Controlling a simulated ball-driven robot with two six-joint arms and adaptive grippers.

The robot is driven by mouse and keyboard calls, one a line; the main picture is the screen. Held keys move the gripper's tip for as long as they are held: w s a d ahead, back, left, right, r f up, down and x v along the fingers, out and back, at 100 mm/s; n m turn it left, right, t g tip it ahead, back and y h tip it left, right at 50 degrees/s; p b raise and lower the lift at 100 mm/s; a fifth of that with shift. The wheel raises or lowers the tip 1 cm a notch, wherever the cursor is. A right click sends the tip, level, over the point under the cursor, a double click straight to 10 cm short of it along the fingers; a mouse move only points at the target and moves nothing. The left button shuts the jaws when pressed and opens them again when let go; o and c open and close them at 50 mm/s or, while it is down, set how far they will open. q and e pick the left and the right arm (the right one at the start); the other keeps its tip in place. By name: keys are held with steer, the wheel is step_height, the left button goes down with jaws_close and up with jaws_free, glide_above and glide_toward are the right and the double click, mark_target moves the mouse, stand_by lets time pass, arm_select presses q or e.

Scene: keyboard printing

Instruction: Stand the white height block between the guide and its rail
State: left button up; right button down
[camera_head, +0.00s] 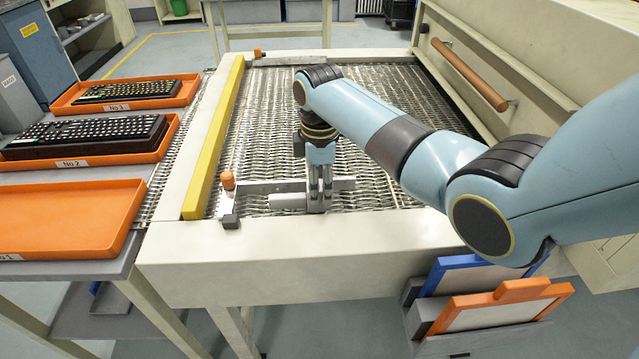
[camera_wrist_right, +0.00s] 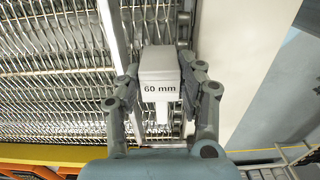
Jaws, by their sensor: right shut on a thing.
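The white height block (camera_wrist_right: 161,67), marked "60 mm", is held between the two fingers of my right gripper (camera_wrist_right: 160,88) in the right wrist view. There a pale metal bar, seemingly the guide (camera_wrist_right: 112,30), runs left of the block, and a grey rail (camera_wrist_right: 184,22) runs right of it. In the head view my right gripper (camera_head: 320,200) points down at the front of the mesh bed, by the grey guide (camera_head: 270,187). It hides much of the block there. I cannot tell whether the block's base touches the mesh. My left gripper is not in view.
The mesh bed (camera_head: 370,110) has a yellow bar (camera_head: 216,135) on its left and a pale front edge (camera_head: 300,245). An orange knob (camera_head: 228,181) stands at the guide's left end. Orange trays (camera_head: 75,215) lie further left, two with keyboards (camera_head: 85,135).

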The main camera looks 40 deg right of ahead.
steer(key=shift+f, duration=0.2)
steer(key=c, duration=0.7)
jaws_free()
steer(key=shift+r, duration=0.1)
step_height(320, 180, up, 7)
steer(key=p, duration=0.8)
steer(key=shift+s, duration=0.1)
